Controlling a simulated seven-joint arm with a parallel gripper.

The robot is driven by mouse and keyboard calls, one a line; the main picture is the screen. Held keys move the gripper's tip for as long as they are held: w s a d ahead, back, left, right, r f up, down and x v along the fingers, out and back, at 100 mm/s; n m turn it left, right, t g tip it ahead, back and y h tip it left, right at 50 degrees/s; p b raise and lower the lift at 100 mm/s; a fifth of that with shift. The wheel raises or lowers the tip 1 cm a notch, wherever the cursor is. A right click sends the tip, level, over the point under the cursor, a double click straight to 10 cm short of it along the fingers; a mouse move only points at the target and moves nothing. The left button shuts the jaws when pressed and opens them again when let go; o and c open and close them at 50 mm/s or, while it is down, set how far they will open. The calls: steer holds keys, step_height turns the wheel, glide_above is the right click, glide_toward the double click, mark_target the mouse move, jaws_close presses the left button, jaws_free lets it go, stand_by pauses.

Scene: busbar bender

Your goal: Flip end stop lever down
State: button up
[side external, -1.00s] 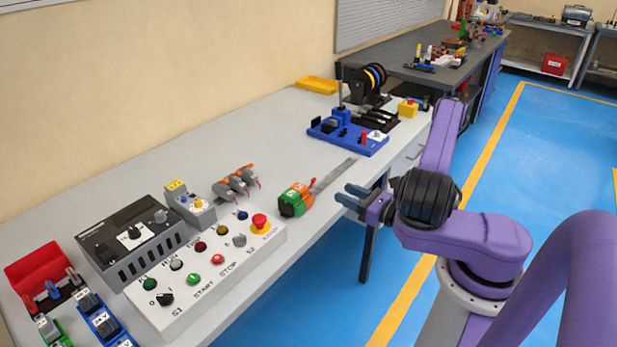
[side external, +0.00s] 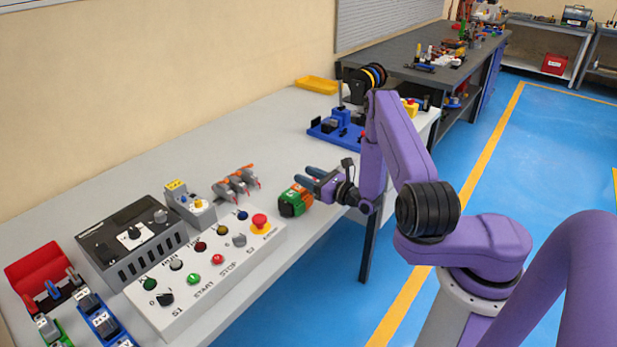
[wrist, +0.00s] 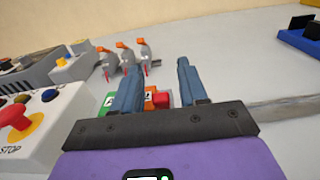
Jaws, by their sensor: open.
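The blue bender base (side external: 328,130) stands at the far part of the grey bench in the side view, with an upright post and black blocks. Its right part is hidden behind my arm, so I cannot make out the end stop lever clearly. A corner of the blue base (wrist: 300,40) shows at the right edge of the wrist view. My gripper (side external: 306,176) is open and empty, pointing left above the green-and-orange block (side external: 293,202). In the wrist view my gripper (wrist: 157,68) has its blue fingers apart, partly covering that block.
Several grey toggle clamps (side external: 238,184) stand left of my gripper. A white control panel (side external: 210,268) with buttons and a red emergency stop (side external: 259,222) is nearer. A flat metal strip (wrist: 285,108) lies right of my gripper in the wrist view. Bare bench lies behind.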

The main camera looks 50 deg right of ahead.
steer(key=shift+c, duration=0.3)
jaws_close()
steer(key=shift+s+a+t, duration=0.1)
steer(key=shift+s+t, duration=0.2)
steer(key=shift+t, duration=0.65)
steer(key=shift+s+t, duration=0.25)
steer(key=shift+t, duration=0.7)
steer(key=shift+s+t, duration=0.15)
steer(key=shift+t, duration=0.25)
